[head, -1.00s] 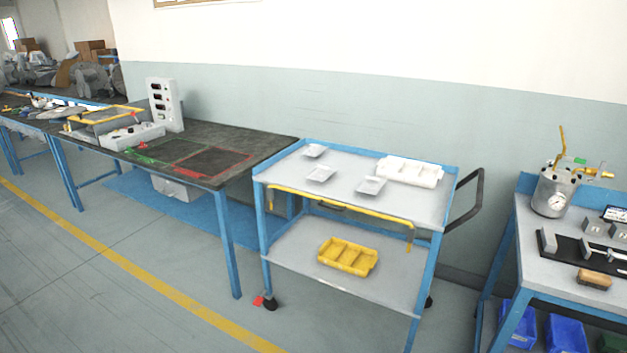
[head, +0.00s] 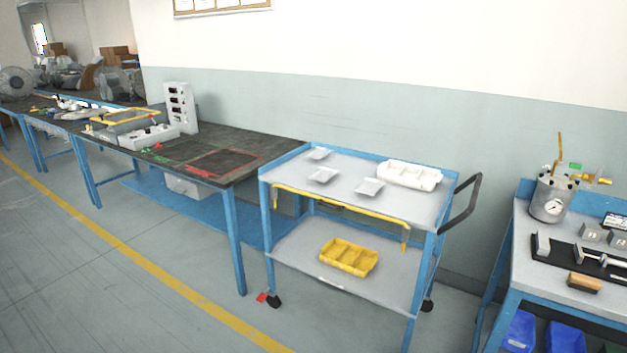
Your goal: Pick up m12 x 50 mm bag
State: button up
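Three small pale packets lie apart on the top shelf of the blue cart. One packet (head: 319,153) is toward the back left, another packet (head: 323,174) is at the middle left, and a third packet (head: 369,187) is nearer the middle right. They look like bags, but any labels are too small to read, so I cannot tell which is the m12 x 50 mm bag. My gripper is not in view.
The cart (head: 408,213) has a yellow front strip, a black handle (head: 462,205) at right, a white divided tray (head: 409,174) on top and a yellow divided bin (head: 348,257) below. Benches stand left (head: 235,142) and right (head: 568,294). The floor (head: 130,290) in front is clear.

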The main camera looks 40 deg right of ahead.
aim_at(323, 174)
jog(key=z, duration=0.15)
jog(key=i, duration=0.95)
jog(key=u, duration=0.05)
